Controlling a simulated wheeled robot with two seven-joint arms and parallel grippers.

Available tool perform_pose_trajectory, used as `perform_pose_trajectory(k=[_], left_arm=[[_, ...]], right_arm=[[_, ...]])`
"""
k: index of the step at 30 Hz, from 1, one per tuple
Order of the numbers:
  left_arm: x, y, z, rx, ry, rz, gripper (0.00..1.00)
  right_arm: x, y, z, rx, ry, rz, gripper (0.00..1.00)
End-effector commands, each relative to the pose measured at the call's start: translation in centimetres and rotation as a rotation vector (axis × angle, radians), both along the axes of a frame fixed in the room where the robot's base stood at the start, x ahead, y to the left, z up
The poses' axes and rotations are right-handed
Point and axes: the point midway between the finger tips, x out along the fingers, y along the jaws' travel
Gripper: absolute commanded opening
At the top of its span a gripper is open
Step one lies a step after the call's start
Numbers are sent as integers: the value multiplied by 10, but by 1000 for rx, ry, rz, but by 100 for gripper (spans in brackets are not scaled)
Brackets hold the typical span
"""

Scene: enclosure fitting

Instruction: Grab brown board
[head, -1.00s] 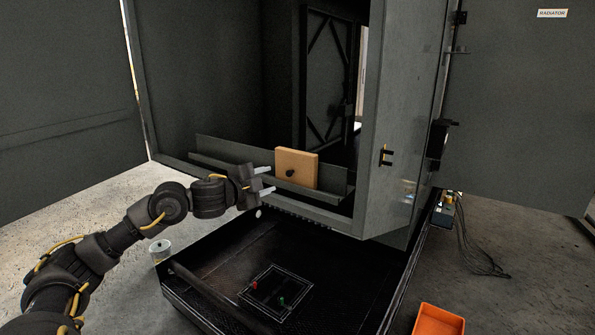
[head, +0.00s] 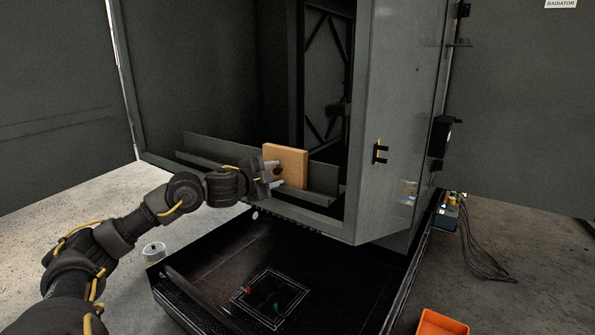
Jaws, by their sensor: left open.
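The brown board (head: 292,160) is a flat, light-brown block standing upright in the grey channel at the enclosure's lower front edge. A dark knob shows on its face, partly behind my fingers. My left gripper (head: 278,177) is open, its two pale fingertips in front of the board's lower left part, near the knob. I cannot tell whether the fingers touch the board or the knob. My right gripper is not in view.
The grey enclosure (head: 400,120) stands open around the board, its right post close by. A black tray (head: 215,285) with a small framed panel lies below. An orange bin (head: 442,323) sits at lower right, and a clear cup (head: 154,252) at left.

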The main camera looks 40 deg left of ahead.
Motion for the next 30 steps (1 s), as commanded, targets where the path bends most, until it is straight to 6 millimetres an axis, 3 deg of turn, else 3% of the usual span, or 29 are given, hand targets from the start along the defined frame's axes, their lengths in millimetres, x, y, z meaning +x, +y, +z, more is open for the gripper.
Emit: perform_pose_trajectory(k=[5, 15, 30], left_arm=[[7, -8, 0, -1, 0, -13, 41], [9, -11, 0, -1, 1, -17, 0], [8, -9, 0, 1, 1, -15, 0]], right_arm=[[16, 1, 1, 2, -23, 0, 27], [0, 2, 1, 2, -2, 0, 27], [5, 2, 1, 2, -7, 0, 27]])
